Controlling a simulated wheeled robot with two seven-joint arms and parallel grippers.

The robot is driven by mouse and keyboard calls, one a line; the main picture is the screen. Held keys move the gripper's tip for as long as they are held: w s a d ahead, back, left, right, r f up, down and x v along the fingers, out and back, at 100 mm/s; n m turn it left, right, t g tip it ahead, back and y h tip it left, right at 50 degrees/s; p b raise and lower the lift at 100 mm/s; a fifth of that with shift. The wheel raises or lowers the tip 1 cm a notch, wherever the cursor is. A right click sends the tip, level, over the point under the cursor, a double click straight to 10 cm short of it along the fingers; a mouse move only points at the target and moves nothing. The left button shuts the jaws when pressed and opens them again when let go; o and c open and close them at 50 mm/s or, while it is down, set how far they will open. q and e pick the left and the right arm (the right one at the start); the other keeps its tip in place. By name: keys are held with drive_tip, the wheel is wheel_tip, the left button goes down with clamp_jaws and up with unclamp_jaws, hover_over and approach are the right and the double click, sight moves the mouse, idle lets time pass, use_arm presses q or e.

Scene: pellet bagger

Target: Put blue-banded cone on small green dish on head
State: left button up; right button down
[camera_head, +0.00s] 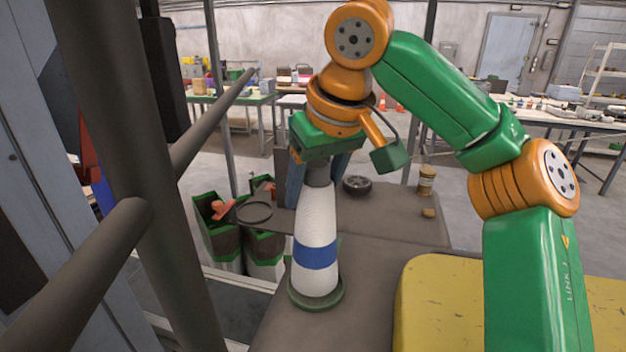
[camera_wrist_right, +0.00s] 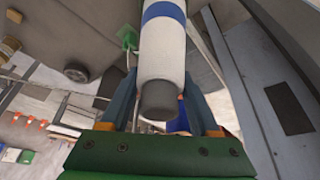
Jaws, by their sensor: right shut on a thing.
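The blue-banded cone (camera_head: 316,222) is white with a blue band low on it and a dark grey narrow end at the top. It stands about upright, wide end down. My right gripper (camera_head: 318,178) is above it, its blue fingers shut on the grey narrow end. The cone and its grey end also show between the fingers in the right wrist view (camera_wrist_right: 164,50). The small green dish (camera_head: 317,304) is under the cone's wide end, its rim showing around it. I cannot tell whether cone and dish touch. My left gripper is not in view.
Green bins (camera_head: 218,236) stand left of the grey table (camera_head: 385,285), with a dark ring (camera_head: 253,212) near them. A black wheel (camera_head: 357,185) and a yellow-brown spool (camera_head: 427,180) are at the back. A yellow surface (camera_head: 440,300) is at right. Dark posts (camera_head: 120,150) block the left.

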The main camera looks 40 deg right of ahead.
drive_tip(key=shift+f+b, duration=0.45)
drive_tip(key=shift+f, duration=0.05)
drive_tip(key=shift+c, duration=0.2)
unclamp_jaws()
